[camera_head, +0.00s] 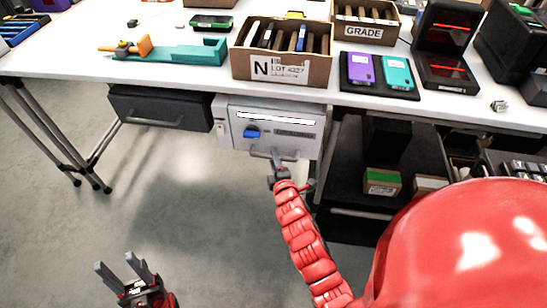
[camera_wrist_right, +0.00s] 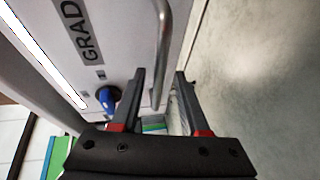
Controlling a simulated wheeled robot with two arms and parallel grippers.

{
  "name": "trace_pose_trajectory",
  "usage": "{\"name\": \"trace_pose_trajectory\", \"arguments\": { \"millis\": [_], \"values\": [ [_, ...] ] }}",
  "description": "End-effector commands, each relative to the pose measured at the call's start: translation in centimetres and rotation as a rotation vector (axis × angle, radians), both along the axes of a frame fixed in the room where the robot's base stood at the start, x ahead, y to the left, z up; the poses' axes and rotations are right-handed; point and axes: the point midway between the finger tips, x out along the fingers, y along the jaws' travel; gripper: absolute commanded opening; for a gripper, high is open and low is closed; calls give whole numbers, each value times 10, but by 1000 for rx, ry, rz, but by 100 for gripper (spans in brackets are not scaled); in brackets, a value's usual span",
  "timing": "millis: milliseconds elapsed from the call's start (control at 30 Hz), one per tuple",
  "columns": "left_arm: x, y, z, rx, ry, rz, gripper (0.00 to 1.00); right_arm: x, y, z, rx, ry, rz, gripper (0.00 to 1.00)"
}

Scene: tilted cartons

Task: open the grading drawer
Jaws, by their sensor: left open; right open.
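The grading drawer (camera_head: 300,145) is a light grey front under the table, with a bright white strip, a dark label and a blue knob (camera_head: 251,132). It looks shut. Its bar handle (camera_wrist_right: 164,40) runs along the lower part of the front. My right gripper (camera_head: 276,168) is at the handle, and in the right wrist view its open fingers (camera_wrist_right: 160,75) stand either side of the bar, with a gap on the right. My left gripper (camera_head: 122,264) is open and empty, low over the floor at the left, far from the drawer.
A dark drawer (camera_head: 160,110) hangs left of the grading drawer. A dark shelf unit (camera_head: 350,190) with small boxes stands to its right. The white table (camera_head: 190,75) above carries cartons (camera_head: 283,70), a teal fixture and devices. The floor in front is clear.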

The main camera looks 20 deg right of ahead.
Motion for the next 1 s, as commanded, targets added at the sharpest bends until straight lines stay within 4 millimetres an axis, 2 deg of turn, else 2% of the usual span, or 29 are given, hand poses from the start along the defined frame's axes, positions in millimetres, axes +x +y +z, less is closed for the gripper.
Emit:
{"name": "trace_pose_trajectory", "arguments": {
  "millis": [133,400,467,667,1000],
  "values": [
    [0,0,0,0,0,0,50,9,-2,1,0,-3,0,45],
    [0,0,0,0,0,0,50,9,-2,0,0,-3,0,45],
    [0,0,0,0,0,0,50,9,-2,0,0,-3,0,36],
    [0,0,0,0,0,0,50,9,-2,0,1,-2,0,0],
    [0,0,0,0,0,0,50,9,-2,0,1,-2,0,0]
  ]
}}
